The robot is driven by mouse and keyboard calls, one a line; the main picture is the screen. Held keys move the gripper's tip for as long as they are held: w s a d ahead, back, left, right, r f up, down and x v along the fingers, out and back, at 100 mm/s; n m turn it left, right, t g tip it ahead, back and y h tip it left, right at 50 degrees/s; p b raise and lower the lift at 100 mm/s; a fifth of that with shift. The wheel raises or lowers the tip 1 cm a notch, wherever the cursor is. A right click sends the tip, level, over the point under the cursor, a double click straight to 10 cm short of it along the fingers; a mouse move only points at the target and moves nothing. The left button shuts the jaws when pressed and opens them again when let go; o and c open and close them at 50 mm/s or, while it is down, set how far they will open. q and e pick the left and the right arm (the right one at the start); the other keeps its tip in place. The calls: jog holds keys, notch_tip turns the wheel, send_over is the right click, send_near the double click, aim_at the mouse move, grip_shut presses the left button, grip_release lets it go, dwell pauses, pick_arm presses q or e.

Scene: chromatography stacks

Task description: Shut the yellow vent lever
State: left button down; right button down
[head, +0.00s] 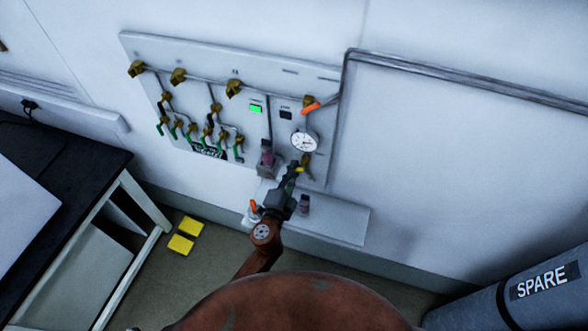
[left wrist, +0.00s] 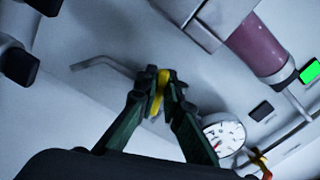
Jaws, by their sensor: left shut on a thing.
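The yellow vent lever (head: 299,169) is on the wall panel, just below the round white gauge (head: 305,142). My left gripper (head: 293,171) reaches up to it from below. In the left wrist view, the dark green fingers (left wrist: 157,94) are closed around the yellow lever (left wrist: 163,82), with its upper part showing between the tips. The fingers hide part of the lever and its valve, so I cannot tell its exact turn. A thin bent grey tube (left wrist: 100,63) shows beside the fingertips. My right gripper is not in view.
An orange-handled valve (head: 310,107) sits above the gauge. A purple-filled column (head: 267,157) stands left of my gripper. Small brass valves with green levers (head: 187,132) fill the panel's left side. A shelf (head: 340,222) lies below, and a SPARE cylinder (head: 535,295) stands at right.

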pick_arm(q)
jog(key=m, duration=0.1)
jog(key=r+m+p, duration=0.1)
jog(key=m, duration=0.1)
jog(key=shift+a, duration=0.1)
jog(key=shift+m+p, duration=0.35)
jog(key=shift+m, duration=0.45)
jog(key=c, duration=2)
grip_release()
jog(key=shift+c, duration=0.2)
jog(key=v, duration=1.2)
